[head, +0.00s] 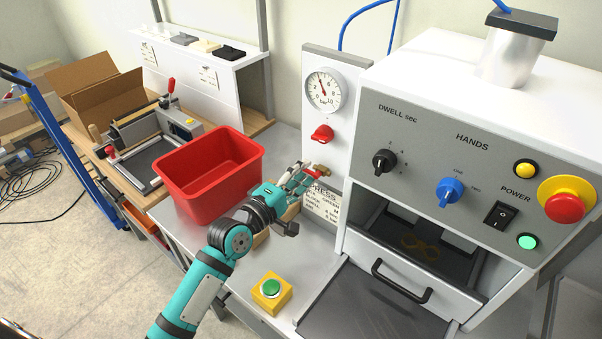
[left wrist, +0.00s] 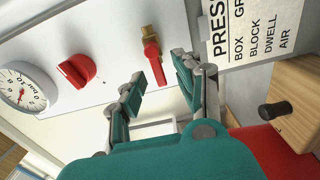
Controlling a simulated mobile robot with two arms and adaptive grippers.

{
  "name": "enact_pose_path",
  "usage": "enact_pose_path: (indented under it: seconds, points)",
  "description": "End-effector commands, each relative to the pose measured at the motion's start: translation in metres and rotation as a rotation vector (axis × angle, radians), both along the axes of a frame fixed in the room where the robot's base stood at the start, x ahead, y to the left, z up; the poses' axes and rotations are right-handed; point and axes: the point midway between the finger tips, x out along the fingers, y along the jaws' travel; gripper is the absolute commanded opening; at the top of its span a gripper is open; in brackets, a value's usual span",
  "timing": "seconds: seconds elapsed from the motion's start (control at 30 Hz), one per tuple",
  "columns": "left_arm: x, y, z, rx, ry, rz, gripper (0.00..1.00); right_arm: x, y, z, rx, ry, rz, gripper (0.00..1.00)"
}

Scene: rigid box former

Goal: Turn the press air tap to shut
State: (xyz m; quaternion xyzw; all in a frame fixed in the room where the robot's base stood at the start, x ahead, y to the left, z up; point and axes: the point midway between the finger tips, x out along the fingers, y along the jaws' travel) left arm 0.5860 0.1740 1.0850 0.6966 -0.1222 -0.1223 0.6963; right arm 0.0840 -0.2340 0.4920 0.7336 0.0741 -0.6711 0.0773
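The press air tap is a small brass valve with a red lever. In the left wrist view the red lever (left wrist: 154,62) hangs down from the brass body (left wrist: 148,33) on the white panel. In the head view the tap (head: 321,169) is small and partly hidden by my left gripper (head: 300,178). The left gripper also shows in the left wrist view (left wrist: 158,70). Its fingers are apart, with the lever's free end in the gap between them. I see no clear contact with the lever. My right gripper is in neither view.
A red knob (head: 322,134) and a pressure gauge (head: 325,89) sit above the tap, with a printed label (head: 322,204) below. A red bin (head: 208,174) stands close left of the gripper. A yellow box with a green button (head: 271,292) is in front. The press (head: 470,150) stands right.

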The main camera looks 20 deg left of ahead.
Motion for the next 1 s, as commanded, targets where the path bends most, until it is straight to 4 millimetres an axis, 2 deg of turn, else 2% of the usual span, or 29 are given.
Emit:
enact_pose_path:
  seconds: [0.1, 0.33, 0.73, 1.0]
  points:
    - [-0.0002, 0.0001, -0.0001, 0.000, 0.000, 0.000, 0.31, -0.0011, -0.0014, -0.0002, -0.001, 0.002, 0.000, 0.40]
    - [-0.0004, 0.0003, -0.0001, 0.000, 0.000, 0.000, 0.01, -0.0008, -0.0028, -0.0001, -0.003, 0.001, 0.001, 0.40]
    - [-0.0006, 0.0002, 0.0004, 0.019, -0.005, 0.000, 0.00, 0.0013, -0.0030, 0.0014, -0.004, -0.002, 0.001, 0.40]
    - [-0.0004, 0.0000, 0.0052, 0.141, -0.048, -0.001, 0.00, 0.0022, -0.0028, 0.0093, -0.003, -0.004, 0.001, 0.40]
